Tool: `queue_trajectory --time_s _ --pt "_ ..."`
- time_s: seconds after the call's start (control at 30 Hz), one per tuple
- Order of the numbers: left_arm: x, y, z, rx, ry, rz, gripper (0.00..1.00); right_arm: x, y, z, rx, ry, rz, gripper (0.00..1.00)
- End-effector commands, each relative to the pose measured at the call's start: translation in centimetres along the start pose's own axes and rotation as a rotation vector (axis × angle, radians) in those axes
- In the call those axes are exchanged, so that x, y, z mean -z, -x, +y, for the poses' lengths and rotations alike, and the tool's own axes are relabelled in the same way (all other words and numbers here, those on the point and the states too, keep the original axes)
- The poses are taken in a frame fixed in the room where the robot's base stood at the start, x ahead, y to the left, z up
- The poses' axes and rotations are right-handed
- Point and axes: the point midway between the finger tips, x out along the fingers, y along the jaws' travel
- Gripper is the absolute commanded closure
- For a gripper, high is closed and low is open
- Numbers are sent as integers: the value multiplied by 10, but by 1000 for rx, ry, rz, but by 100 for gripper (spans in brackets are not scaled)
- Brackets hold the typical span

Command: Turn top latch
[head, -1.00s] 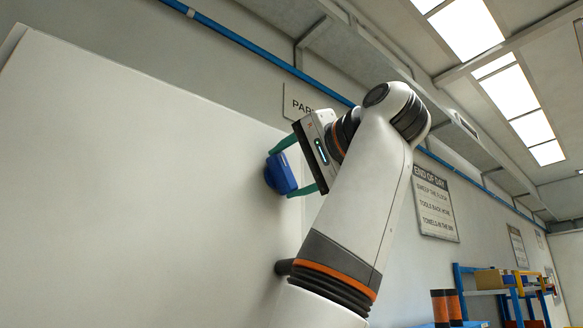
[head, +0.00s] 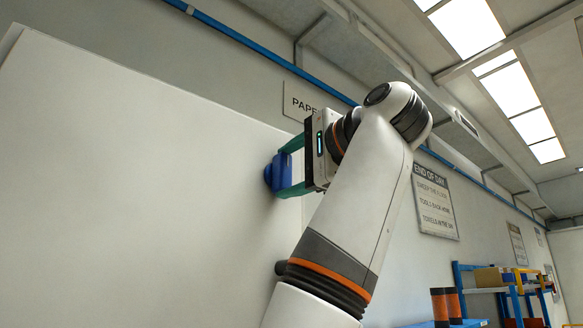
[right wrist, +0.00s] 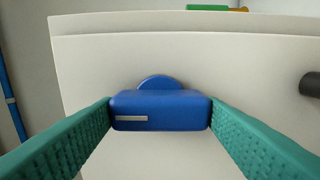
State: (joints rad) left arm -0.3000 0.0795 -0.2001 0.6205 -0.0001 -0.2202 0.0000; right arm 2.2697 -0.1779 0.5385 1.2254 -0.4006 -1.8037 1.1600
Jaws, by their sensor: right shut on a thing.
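The top latch is a blue block on a round blue base, mounted on a white panel. It shows near the panel's right edge in the head view (head: 276,172) and in the middle of the right wrist view (right wrist: 160,112). My right gripper (head: 284,172) is shut on the latch. Its green fingers press on the two short ends of the block in the right wrist view (right wrist: 161,113). The block lies level across that view, with a small pale bar on its front at left. My left gripper is not in view.
The white panel (head: 130,150) fills the left of the head view. A dark round handle (right wrist: 311,84) sticks out of it at the right in the wrist view. A blue shelf rack (head: 505,290) with bins stands far off at lower right.

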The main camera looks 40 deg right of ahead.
Motion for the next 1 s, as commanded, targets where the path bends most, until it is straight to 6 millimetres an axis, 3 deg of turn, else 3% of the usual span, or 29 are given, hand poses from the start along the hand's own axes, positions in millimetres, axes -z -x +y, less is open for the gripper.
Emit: queue_trajectory --time_s 0.33,0.37,0.5,0.83,1.0 --pt "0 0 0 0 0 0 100 -1 0 0 -1 -8 -1 59" --pt "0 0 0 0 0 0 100 -1 0 0 0 -8 -1 35" --pt "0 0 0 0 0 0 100 -1 0 0 0 -7 -1 15" --pt "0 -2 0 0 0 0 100 0 4 -1 -1 -5 -1 15" --pt "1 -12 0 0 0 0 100 -1 28 -2 -4 -5 -1 15"
